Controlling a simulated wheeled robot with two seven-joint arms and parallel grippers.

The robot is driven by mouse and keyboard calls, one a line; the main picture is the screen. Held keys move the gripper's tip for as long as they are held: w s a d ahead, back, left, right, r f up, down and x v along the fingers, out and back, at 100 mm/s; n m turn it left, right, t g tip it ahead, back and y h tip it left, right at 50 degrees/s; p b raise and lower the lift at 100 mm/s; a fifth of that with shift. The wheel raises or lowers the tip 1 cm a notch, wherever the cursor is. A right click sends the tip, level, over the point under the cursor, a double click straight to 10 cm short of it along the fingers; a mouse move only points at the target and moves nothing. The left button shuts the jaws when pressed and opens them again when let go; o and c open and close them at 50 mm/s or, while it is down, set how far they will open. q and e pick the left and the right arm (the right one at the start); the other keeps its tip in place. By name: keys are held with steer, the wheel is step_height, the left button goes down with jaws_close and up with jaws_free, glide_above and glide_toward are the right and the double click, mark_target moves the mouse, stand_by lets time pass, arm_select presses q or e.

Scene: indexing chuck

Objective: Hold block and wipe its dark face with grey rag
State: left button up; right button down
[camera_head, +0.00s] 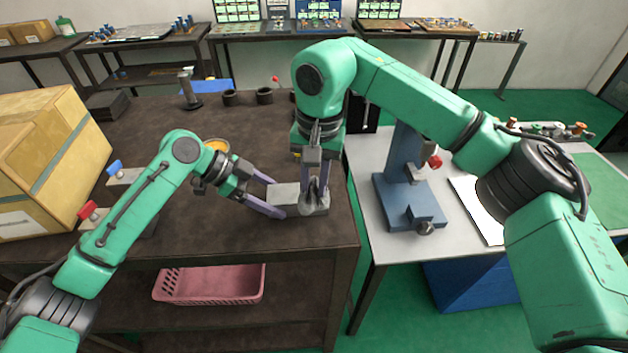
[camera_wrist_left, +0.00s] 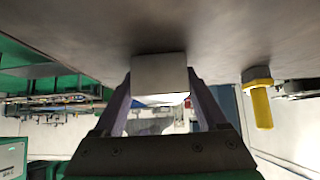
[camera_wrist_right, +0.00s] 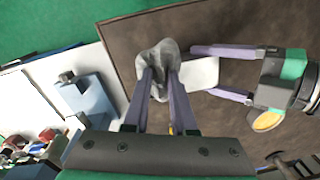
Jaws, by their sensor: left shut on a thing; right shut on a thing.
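The pale grey block (camera_head: 283,195) lies on the dark table near its right front corner. My left gripper (camera_head: 266,199) is shut on the block from the left, one finger on each side. The block also shows between the fingers in the left wrist view (camera_wrist_left: 159,76). My right gripper (camera_head: 315,190) points down at the block's right end, shut on the grey rag (camera_head: 313,203). In the right wrist view the crumpled rag (camera_wrist_right: 157,66) is bunched between the fingertips, against the block's end (camera_wrist_right: 200,73). The rag hides that end, and I cannot see the dark face.
A cardboard box (camera_head: 50,150) stands at the left. Black rings (camera_head: 264,96) and a small stand (camera_head: 188,90) are at the back. A blue fixture (camera_head: 408,190) stands on the white table at the right. A pink basket (camera_head: 210,284) is on the shelf below.

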steer(key=shift+f, duration=0.95)
steer(key=shift+w+r, duration=0.1)
steer(key=shift+w, duration=3.15)
steer(key=shift+s+f, duration=0.15)
steer(key=shift+s, duration=0.7)
steer(key=shift+s+f, duration=0.1)
steer(key=shift+s, duration=2.4)
steer(key=shift+w+r, duration=0.1)
steer(key=shift+r, duration=3.05)
